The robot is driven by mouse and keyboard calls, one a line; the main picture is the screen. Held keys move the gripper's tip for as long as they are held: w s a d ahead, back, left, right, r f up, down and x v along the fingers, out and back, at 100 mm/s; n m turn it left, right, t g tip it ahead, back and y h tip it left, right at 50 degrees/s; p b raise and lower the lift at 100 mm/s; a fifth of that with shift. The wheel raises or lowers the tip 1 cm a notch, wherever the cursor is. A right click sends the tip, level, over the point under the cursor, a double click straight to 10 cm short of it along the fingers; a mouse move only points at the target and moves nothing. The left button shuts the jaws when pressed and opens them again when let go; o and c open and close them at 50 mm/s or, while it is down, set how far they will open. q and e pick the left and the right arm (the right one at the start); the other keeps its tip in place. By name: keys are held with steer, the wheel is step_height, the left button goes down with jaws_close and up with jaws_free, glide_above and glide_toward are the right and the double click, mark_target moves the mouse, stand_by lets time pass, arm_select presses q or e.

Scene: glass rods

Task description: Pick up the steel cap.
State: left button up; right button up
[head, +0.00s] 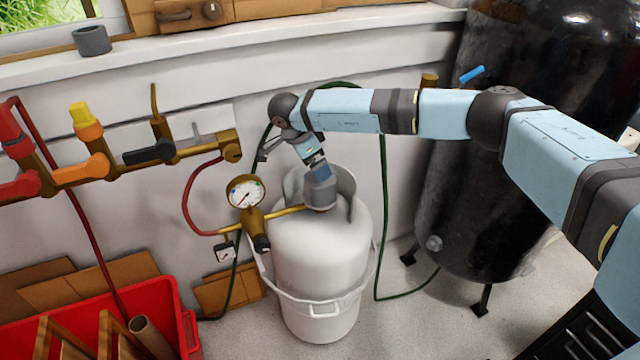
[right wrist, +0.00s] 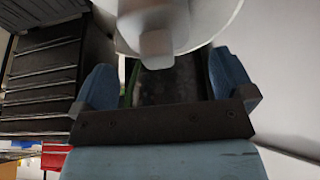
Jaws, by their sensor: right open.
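A short grey hollow cylinder (head: 93,40) stands upright on the window sill at the upper left of the head view. It looks most like the steel cap, but I cannot be sure. My right gripper (head: 320,194) is far from it, pointing down at the top of the white tank (head: 320,255), inside the tank's raised collar. In the right wrist view the blue jaws (right wrist: 165,82) are apart. A pale blocky piece (right wrist: 157,45) under a white rounded form shows between them, and I cannot tell if they touch it. My left gripper is not in view.
A pressure gauge (head: 245,191) with brass fittings stands just left of my right gripper. Valves with red, orange and black handles line the wall at left. A red crate (head: 182,318) is at lower left, and a large black tank (head: 500,150) at right.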

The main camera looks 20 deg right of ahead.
steer(key=b+x, duration=0.1)
steer(key=x, duration=0.2)
steer(key=shift+s+d+f, duration=0.1)
steer(key=shift+s+d, duration=0.1)
steer(key=shift+x, duration=0.9)
steer(key=shift+w, duration=0.1)
steer(key=shift+c, duration=0.7)
steer(key=c, duration=0.7)
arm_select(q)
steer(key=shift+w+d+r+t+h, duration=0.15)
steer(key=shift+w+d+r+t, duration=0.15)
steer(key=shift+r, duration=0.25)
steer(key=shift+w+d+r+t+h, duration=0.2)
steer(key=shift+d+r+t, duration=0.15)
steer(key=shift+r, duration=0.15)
arm_select(e)
steer(key=shift+c, duration=0.3)
